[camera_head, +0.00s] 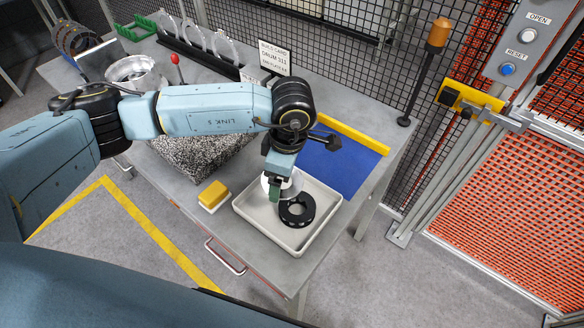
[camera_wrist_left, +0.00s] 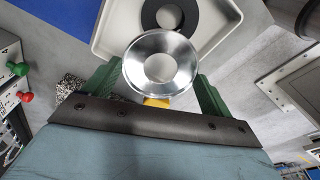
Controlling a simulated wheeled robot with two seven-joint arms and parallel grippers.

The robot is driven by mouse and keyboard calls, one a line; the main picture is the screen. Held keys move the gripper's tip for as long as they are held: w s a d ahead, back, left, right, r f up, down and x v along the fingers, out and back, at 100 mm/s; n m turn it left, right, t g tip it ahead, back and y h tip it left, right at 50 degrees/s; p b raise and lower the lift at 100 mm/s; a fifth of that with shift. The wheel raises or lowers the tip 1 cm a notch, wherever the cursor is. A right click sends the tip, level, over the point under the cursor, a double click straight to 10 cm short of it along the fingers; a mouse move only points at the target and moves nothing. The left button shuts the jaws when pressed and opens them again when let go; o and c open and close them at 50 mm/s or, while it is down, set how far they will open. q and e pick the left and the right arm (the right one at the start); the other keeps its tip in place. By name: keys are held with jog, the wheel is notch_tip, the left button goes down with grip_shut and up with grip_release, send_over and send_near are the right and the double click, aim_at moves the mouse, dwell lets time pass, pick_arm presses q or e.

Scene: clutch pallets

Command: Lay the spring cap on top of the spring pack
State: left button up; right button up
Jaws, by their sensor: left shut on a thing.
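My left gripper (camera_head: 276,190) is over the white tray (camera_head: 243,214), with its green fingers pointing down. It is shut on a shiny silver ring, the spring cap (camera_wrist_left: 138,67), which sits between the fingers (camera_wrist_left: 160,80) in the left wrist view. In the head view the cap (camera_head: 288,186) is partly hidden by the gripper. A black ring with small holes (camera_head: 297,218), possibly the spring pack, lies in the tray; it also shows in the left wrist view (camera_wrist_left: 200,17), partly behind the cap. The cap appears apart from it. My right gripper is not in view.
A yellow-and-white block (camera_head: 213,194) lies left of the tray. A speckled block (camera_head: 190,160) and a silver drum (camera_head: 133,71) stand farther left. A blue mat (camera_head: 345,172) with a yellow edge lies behind the tray. A rack of rings (camera_head: 195,45) and a sign (camera_head: 274,57) stand at the back.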

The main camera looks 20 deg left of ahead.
aim_at(290, 192)
pick_arm(q)
jog(key=n+p, duration=0.1)
jog(key=n, duration=0.1)
jog(key=d+n+p, duration=0.1)
jog(key=n, duration=0.1)
jog(key=s+d+n+g+p, duration=0.1)
jog(key=n, duration=0.1)
jog(key=shift+r, duration=0.25)
jog(key=n, duration=0.1)
jog(key=n+p, duration=0.1)
jog(key=shift+s+d+f+n, duration=0.1)
jog(key=shift+s+d+n, duration=0.05)
jog(key=shift+d+n, duration=0.15)
jog(key=shift+s+f+n+g, duration=0.1)
jog(key=shift+f+n+g, duration=0.05)
jog(key=shift+n+g, duration=0.2)
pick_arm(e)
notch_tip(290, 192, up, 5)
pick_arm(q)
jog(key=shift+f+b, duration=2.3)
jog(key=shift+f, duration=1.2)
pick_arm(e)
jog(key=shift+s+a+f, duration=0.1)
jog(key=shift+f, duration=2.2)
pick_arm(q)
jog(key=o, duration=0.9)
